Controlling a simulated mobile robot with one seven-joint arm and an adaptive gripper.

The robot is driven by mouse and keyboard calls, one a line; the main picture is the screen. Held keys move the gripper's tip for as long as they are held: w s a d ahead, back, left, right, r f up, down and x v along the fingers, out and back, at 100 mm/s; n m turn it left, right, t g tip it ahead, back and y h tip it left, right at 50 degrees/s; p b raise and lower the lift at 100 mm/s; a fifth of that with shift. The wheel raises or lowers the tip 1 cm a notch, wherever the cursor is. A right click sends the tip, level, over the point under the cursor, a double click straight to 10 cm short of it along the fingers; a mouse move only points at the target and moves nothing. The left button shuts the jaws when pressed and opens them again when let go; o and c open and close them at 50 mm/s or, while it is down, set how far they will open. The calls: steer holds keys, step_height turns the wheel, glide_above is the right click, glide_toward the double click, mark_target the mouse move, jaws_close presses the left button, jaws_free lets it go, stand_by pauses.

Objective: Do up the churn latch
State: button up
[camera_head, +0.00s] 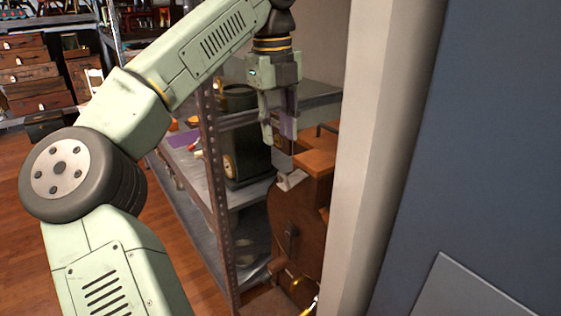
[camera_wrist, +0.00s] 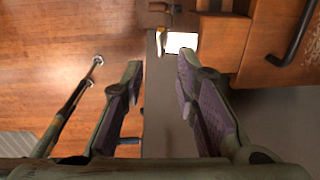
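The brown wooden churn (camera_head: 298,215) stands between the shelf rack and the pale post. Its lid (camera_head: 315,160) is on top, with a small pale metal piece (camera_head: 292,180) near the top edge that may be the latch. In the wrist view, a bright pale plate with a brassy edge (camera_wrist: 180,41) lies just beyond the fingertips, beside wood; I cannot tell whether it is the latch or whether it is fastened. My gripper (camera_head: 279,135) points down above the churn. In the wrist view my gripper (camera_wrist: 160,62) is open, with nothing between its fingers.
A metal shelf rack (camera_head: 213,165) with a dark green canister (camera_head: 245,150) stands close on the left. The pale post (camera_head: 375,160) rises close on the right. A dark handle (camera_wrist: 292,35) sticks out from wood in the wrist view. Wooden floor (camera_head: 20,220) is open at far left.

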mark_target(281, 173)
steer(key=f, duration=0.5)
steer(key=f+p, duration=0.1)
steer(key=f, duration=0.2)
steer(key=shift+w+d+f, duration=0.15)
steer(key=shift+d+f, duration=0.15)
steer(key=shift+f, duration=0.05)
steer(key=shift+c, duration=0.5)
jaws_close()
